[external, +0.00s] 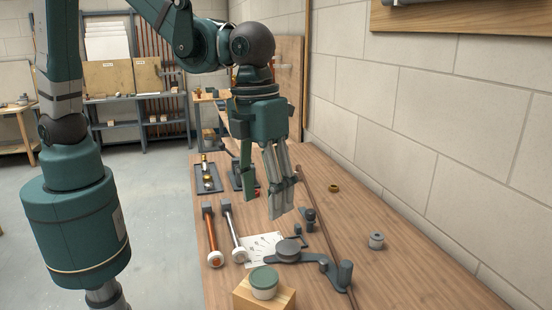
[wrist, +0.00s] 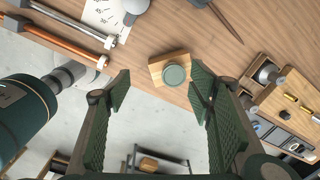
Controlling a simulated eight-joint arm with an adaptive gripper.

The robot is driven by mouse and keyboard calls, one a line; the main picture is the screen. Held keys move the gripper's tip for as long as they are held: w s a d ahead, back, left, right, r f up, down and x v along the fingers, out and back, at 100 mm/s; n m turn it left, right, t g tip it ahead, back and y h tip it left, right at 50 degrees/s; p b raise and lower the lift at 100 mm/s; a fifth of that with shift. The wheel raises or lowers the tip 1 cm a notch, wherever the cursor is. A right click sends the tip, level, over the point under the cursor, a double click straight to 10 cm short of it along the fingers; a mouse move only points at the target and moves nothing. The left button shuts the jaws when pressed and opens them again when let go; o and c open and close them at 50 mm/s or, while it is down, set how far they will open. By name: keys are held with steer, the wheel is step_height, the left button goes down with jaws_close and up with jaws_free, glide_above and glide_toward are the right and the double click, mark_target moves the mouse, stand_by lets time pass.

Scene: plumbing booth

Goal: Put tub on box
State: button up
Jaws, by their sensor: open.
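A small pale tub with a green lid (external: 264,279) stands upright on a light wooden block-like box (external: 249,297) at the near edge of the workbench. In the wrist view the tub (wrist: 174,75) shows from above, over the lower right part of the box (wrist: 157,68), which lies close to the bench edge. My gripper (external: 264,198) is open and empty, well above the bench and farther back than the tub. In the wrist view the tub and box appear between and beyond my open fingers (wrist: 160,84), apart from them.
A copper pipe (external: 211,236) and a steel pipe (external: 232,232) lie beside a printed sheet (external: 262,245). A dark pipe bender (external: 310,260) and a long rod (external: 325,232) lie right of the tub. A wooden tray with fittings (wrist: 285,98) is at the wrist view's right.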

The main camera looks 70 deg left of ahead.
steer(key=a+r+n+t, duration=0.1)
steer(key=a+r+n, duration=0.35)
steer(key=a, duration=0.35)
steer(key=a+r+n+t, duration=0.1)
steer(key=a+r+n, duration=0.3)
steer(key=a, duration=0.5)
steer(key=a+r+n+t, duration=0.1)
steer(key=a+r+n, duration=0.1)
steer(key=a+n, duration=0.5)
steer(key=s+a+n+t, duration=0.1)
steer(key=s+a+n, duration=0.2)
steer(key=a+n, duration=0.2)
steer(key=s+a+r+n+t, duration=0.1)
steer(key=s+a+n, duration=0.3)
steer(key=a, duration=0.5)
steer(key=s+a+n+t, duration=0.1)
steer(key=s+a+n, duration=0.3)
steer(key=a+n, duration=0.2)
steer(key=shift+s+a+r+t+y, duration=0.15)
steer(key=shift+a+r+t+y, duration=0.2)
steer(key=shift+a, duration=0.4)
